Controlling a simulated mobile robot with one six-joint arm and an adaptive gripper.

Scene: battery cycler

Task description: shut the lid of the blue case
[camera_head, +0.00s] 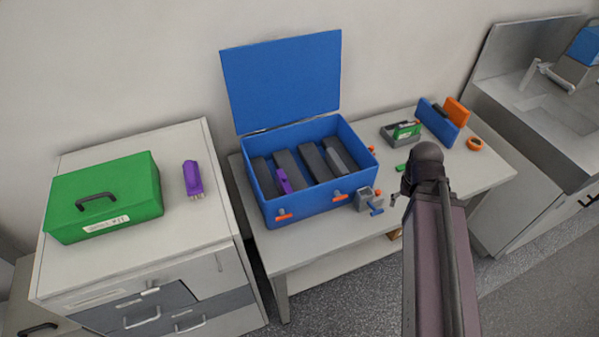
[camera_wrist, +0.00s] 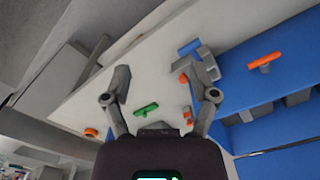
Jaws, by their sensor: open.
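The blue case (camera_head: 318,204) stands on the white table with its lid (camera_head: 282,82) raised upright at the back, near the wall. Several dark grey blocks and a purple piece (camera_head: 283,181) lie inside it. Orange latches (camera_head: 284,216) show on its front. In the wrist view the case front (camera_wrist: 262,82) is at the right. My gripper (camera_wrist: 160,96) is open with nothing between its fingers, over the table to the right of the case. In the head view my arm hides most of the gripper.
A small grey vise-like block (camera_head: 366,199) stands by the case's front right corner. A grey tray (camera_head: 398,134), a green piece (camera_head: 401,167), a blue holder (camera_head: 437,122) and an orange ring (camera_head: 474,143) are on the table's right. A green box (camera_head: 105,197) and purple device (camera_head: 192,178) sit on the left cabinet.

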